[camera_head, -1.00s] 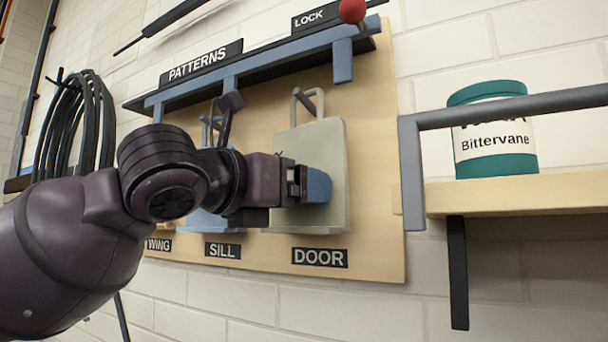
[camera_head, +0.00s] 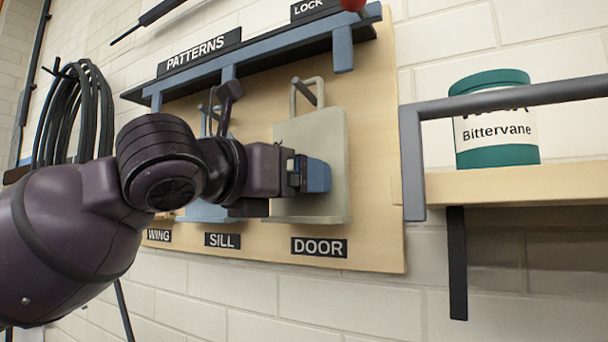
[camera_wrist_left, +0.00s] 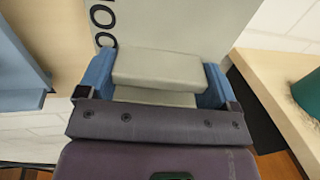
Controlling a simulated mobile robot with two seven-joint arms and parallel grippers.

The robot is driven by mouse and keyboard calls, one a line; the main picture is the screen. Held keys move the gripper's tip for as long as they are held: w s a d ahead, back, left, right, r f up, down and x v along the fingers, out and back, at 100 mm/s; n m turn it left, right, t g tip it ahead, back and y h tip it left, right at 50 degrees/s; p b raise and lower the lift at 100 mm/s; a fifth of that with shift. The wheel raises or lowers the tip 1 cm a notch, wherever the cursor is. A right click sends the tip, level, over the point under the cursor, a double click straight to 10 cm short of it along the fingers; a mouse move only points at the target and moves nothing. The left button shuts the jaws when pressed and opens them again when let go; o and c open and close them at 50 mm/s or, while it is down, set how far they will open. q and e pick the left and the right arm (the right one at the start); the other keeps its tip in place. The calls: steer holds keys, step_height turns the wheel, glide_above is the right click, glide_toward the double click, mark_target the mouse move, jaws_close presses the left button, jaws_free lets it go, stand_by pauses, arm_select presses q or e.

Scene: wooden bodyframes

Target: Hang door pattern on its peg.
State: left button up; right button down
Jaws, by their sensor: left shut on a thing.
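The door pattern (camera_head: 322,145) is a pale grey-green panel with a loop handle on top. It stands upright close in front of the board, above the DOOR label (camera_head: 319,247). My left gripper (camera_head: 308,174) is shut on the block on its front face; in the wrist view the two blue fingers (camera_wrist_left: 156,78) clasp this block (camera_wrist_left: 157,68) from both sides. A dark peg (camera_head: 305,91) shows at the loop. I cannot tell whether the loop rests on the peg or only lines up with it. My right gripper is not in view.
A blue rail (camera_head: 260,54) with the PATTERNS sign runs above the loop. A blue sill pattern (camera_head: 207,212) hangs left, partly behind my arm. A grey bar (camera_head: 411,165) and a shelf (camera_head: 500,187) with a Bittervane jar (camera_head: 495,120) stand right.

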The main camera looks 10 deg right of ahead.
arm_select(q)
steer(key=o, duration=0.8)
steer(key=shift+a, duration=0.1)
steer(key=b+v, duration=0.2)
steer(key=v, duration=0.8)
steer(key=shift+s+a, duration=0.2)
steer(key=shift+s, duration=0.1)
